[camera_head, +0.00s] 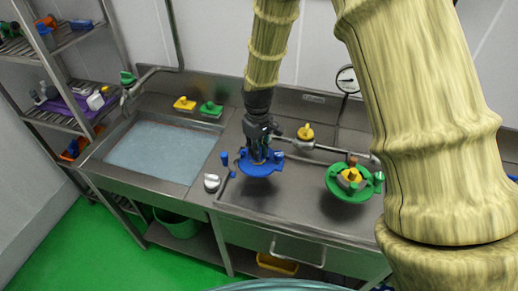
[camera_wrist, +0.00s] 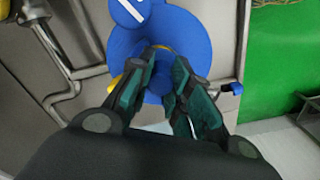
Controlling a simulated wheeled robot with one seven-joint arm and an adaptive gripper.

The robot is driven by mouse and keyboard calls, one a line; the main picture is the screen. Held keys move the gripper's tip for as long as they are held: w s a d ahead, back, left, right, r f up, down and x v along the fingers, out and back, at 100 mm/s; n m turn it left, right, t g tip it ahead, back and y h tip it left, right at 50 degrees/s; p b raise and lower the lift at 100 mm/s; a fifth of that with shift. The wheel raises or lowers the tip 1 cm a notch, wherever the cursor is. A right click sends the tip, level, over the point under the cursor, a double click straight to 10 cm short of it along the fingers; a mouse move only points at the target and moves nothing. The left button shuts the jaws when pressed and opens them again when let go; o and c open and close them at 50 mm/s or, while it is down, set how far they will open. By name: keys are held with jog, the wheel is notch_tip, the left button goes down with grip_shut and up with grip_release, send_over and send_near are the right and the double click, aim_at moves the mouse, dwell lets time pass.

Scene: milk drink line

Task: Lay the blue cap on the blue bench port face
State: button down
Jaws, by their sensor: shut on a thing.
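My gripper (camera_head: 258,157) points down over the steel bench, shut on a blue piece at the middle of a blue disc with side lugs. This blue disc, which I take for the blue cap (camera_head: 262,170), lies low over the bench. In the wrist view my fingers (camera_wrist: 167,68) close on the blue part, and the blue cap (camera_wrist: 190,28) shows beyond them, with a white bar on its upper part. I cannot tell the cap from the blue port face; the port may be under it, and I cannot tell whether they touch.
A green port (camera_head: 340,187) with a yellow centre stands to the right. A white knob (camera_head: 212,183) and a small blue upright piece (camera_head: 225,158) stand to the left, by the sink (camera_head: 160,150). A pipe with a yellow valve (camera_head: 306,132) runs behind. Yellow (camera_head: 184,103) and green (camera_head: 211,109) pieces lie behind the sink.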

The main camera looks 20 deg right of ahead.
jog(key=shift+f, duration=0.25)
jog(key=c, duration=1.2)
grip_release()
jog(key=shift+c, duration=0.2)
jog(key=shift+r, duration=0.1)
notch_tip(320, 180, up, 12)
